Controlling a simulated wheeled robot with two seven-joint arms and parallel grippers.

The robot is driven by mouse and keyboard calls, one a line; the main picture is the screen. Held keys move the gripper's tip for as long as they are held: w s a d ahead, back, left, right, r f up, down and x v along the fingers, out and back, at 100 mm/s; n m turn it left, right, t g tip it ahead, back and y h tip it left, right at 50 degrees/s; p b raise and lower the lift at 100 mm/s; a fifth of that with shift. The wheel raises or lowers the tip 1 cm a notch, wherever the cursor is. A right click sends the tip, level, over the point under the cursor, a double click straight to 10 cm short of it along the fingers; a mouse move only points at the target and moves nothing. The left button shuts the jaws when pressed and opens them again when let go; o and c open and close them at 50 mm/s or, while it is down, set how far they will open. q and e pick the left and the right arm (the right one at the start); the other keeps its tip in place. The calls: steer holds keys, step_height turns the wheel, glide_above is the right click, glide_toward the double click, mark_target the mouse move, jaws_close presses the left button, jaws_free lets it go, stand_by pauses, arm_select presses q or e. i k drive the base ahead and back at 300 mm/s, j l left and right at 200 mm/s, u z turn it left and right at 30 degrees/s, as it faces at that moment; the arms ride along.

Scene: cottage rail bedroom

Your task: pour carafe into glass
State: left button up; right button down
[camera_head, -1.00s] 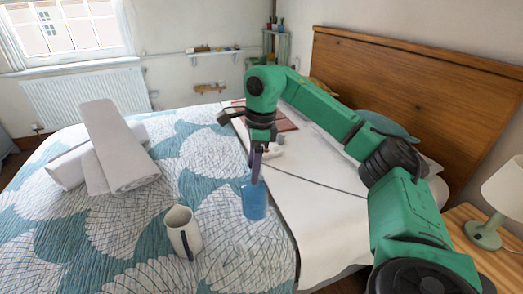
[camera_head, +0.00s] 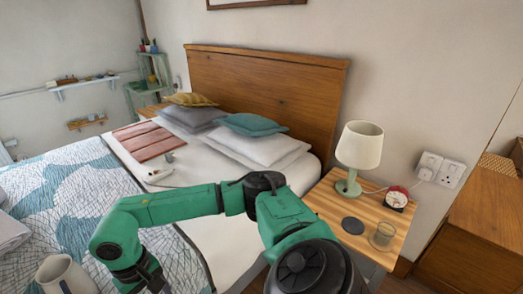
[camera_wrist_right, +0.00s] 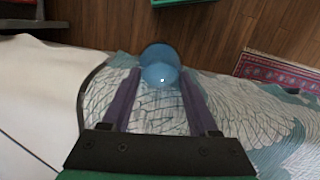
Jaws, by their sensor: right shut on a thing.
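The blue carafe (camera_wrist_right: 160,62) shows in the right wrist view between the two purple fingertips of my right gripper (camera_wrist_right: 160,75), which is shut on it. In the head view my right wrist reaches the bottom edge, and the carafe is out of the picture. A clear glass (camera_head: 383,236) stands upright on the wooden nightstand (camera_head: 335,205), near its right front edge, well to the right of my right gripper. My left gripper is not in view.
A lamp (camera_head: 359,146), a dark round coaster (camera_head: 353,225) and a red alarm clock (camera_head: 396,198) share the nightstand with the glass. A white jug (camera_head: 62,274) stands on the bed at the lower left. Pillows (camera_head: 262,148) lie by the headboard (camera_head: 265,90).

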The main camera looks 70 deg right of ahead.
mark_target(384, 233)
steer(key=z, duration=1.2)
steer(key=i+j+z, duration=0.15)
steer(key=z, duration=1.75)
steer(key=j+z, duration=0.1)
steer(key=j, duration=0.3)
